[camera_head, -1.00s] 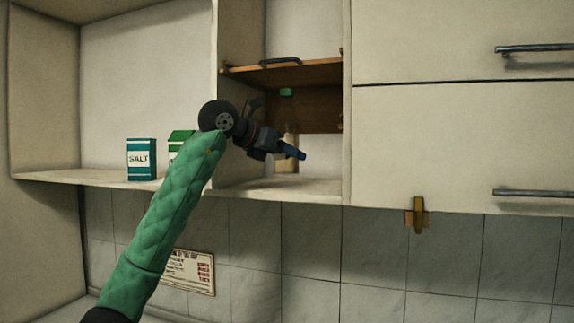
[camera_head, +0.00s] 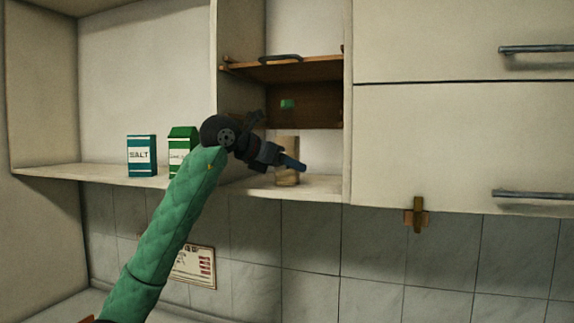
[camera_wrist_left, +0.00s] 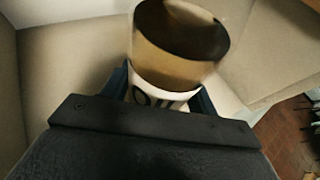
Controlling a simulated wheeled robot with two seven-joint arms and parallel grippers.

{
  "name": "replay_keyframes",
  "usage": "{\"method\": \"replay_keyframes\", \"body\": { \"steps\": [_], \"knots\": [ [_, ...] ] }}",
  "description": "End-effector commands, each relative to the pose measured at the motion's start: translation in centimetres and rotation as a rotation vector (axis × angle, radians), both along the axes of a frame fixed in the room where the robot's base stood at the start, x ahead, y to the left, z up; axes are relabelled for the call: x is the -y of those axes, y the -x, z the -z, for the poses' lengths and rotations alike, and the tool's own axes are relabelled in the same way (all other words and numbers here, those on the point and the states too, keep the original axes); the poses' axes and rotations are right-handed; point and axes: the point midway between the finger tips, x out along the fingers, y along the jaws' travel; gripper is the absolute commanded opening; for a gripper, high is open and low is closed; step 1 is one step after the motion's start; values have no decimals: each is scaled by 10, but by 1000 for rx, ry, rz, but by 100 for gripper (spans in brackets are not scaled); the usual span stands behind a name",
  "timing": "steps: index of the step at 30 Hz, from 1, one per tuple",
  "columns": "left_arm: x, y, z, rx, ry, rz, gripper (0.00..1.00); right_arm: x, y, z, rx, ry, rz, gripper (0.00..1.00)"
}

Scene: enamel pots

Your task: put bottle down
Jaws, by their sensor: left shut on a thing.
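In the left wrist view the bottle (camera_wrist_left: 180,62) shows a brown upper body and a white label with dark letters. My left gripper (camera_head: 293,164) comes in from the left and is shut on the bottle, hiding its middle. Its blue fingers show on both sides of the bottle in the wrist view. My right gripper is not in view.
A blue salt box (camera_head: 141,156) and a green box (camera_head: 181,150) stand on the shelf (camera_head: 90,171) to the left. Closed cabinet doors (camera_head: 450,140) are at right.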

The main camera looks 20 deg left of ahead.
Motion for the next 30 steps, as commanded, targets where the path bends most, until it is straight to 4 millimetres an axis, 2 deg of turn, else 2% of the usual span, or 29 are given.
{"method": "replay_keyframes", "body": {
  "steps": [1, 3, 4, 16, 20, 22, 30],
  "knots": [
    [0, 0, 0, 0, 0, 0, 65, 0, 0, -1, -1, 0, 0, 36],
    [0, 0, 0, 0, 0, 0, 78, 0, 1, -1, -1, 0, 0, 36],
    [0, 0, 0, 0, 0, 0, 81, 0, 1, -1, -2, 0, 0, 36],
    [0, 0, -3, 0, 0, 0, 81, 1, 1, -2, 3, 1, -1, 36],
    [-6, 6, -4, 1, 0, -2, 81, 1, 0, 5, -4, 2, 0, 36],
    [-10, 11, -6, 1, 0, -2, 81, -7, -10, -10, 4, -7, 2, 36],
    [-32, 41, -21, 4, -1, -2, 81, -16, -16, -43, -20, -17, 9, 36]
  ]
}}
